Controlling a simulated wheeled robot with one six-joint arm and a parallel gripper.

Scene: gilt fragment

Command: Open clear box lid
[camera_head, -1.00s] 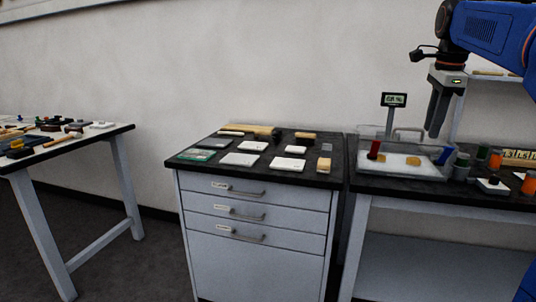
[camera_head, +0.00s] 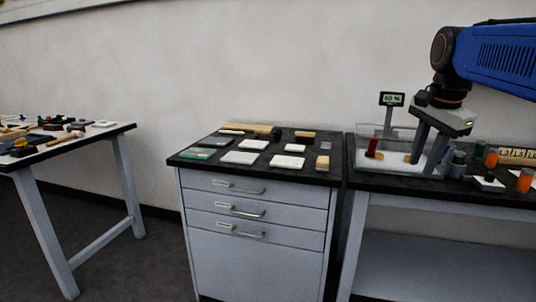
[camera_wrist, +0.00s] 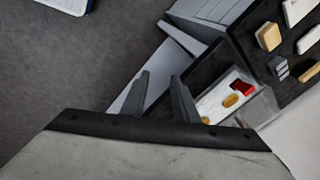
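The clear box (camera_head: 365,158) stands on the dark bench at the right, with a red piece (camera_head: 372,147) and a gold piece (camera_head: 377,156) on its white floor. In the wrist view the clear box (camera_wrist: 262,107) shows at the right of the fingers, with the red piece (camera_wrist: 241,88) and gold pieces (camera_wrist: 231,100) inside. My gripper (camera_head: 423,166) is tilted at the box's right part, fingers apart and nothing seen between them. It also shows open in the wrist view (camera_wrist: 159,76). The lid and its handle are hidden or too unclear to tell; contact cannot be told.
A small display (camera_head: 392,99) stands behind the box. Dark and orange jars (camera_head: 492,158) stand close to the right of my gripper. A drawer cabinet (camera_head: 254,230) with several pale blocks on top is to the left. A table (camera_head: 118,129) with tools stands far left.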

